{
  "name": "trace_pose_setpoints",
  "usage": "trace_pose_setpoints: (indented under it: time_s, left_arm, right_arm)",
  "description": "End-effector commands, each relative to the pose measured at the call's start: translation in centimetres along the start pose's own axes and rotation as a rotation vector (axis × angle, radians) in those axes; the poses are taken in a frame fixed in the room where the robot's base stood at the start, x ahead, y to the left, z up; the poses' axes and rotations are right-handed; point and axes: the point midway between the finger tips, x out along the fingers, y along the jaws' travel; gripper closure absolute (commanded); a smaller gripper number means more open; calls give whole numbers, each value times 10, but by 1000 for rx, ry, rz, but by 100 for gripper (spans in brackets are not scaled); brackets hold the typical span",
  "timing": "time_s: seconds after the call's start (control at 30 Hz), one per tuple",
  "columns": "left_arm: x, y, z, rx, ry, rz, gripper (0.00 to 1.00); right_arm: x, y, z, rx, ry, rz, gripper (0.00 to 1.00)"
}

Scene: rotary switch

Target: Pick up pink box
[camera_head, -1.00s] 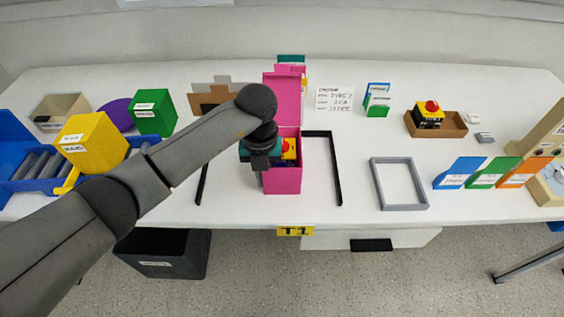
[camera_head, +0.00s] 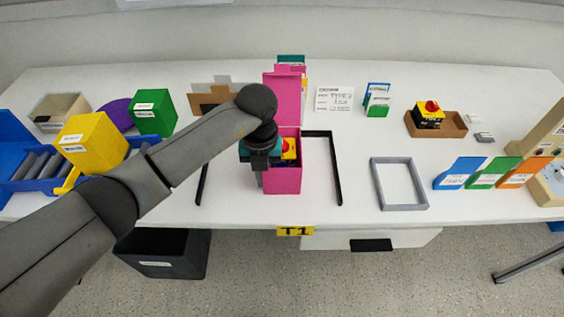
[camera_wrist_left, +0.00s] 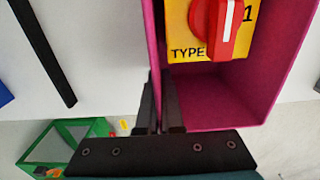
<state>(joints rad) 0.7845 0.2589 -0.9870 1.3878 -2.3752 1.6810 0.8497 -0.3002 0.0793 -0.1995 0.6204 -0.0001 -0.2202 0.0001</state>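The pink box (camera_head: 283,181) stands open on the white table, its lid raised at the back. A rotary switch (camera_head: 289,148) with a yellow top and red knob sits inside it. In the left wrist view, the switch (camera_wrist_left: 216,22) shows a "TYPE 1" label, and the pink box (camera_wrist_left: 225,100) has bare floor beside it. My left gripper (camera_head: 261,178) points down at the box's left wall. In the left wrist view its two fingers (camera_wrist_left: 160,85) are close together, one on each side of that wall, closed on it. My right gripper is not in view.
Black corner strips (camera_head: 336,185) frame the box's place. A grey frame (camera_head: 399,205) lies to the right, with a cardboard tray (camera_head: 450,127) holding another switch behind it. Yellow (camera_head: 95,143) and green (camera_head: 153,113) boxes stand left. Table between box and grey frame is mostly clear.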

Motion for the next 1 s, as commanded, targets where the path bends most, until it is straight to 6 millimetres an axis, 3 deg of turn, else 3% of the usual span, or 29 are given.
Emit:
trace_pose_setpoints:
  time_s: [0.47, 0.63, 0.77, 1.0]
  left_arm:
    - [-2, 0, 1, 0, -3, -2, 100]
    - [-15, -1, 2, 1, -6, -3, 100]
    - [-36, -1, 2, 2, -7, -3, 100]
    - [-104, -1, 2, 2, -10, -3, 100]
  right_arm:
    - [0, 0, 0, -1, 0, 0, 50]
    - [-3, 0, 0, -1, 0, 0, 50]
    - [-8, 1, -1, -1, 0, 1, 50]
    - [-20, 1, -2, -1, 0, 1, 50]
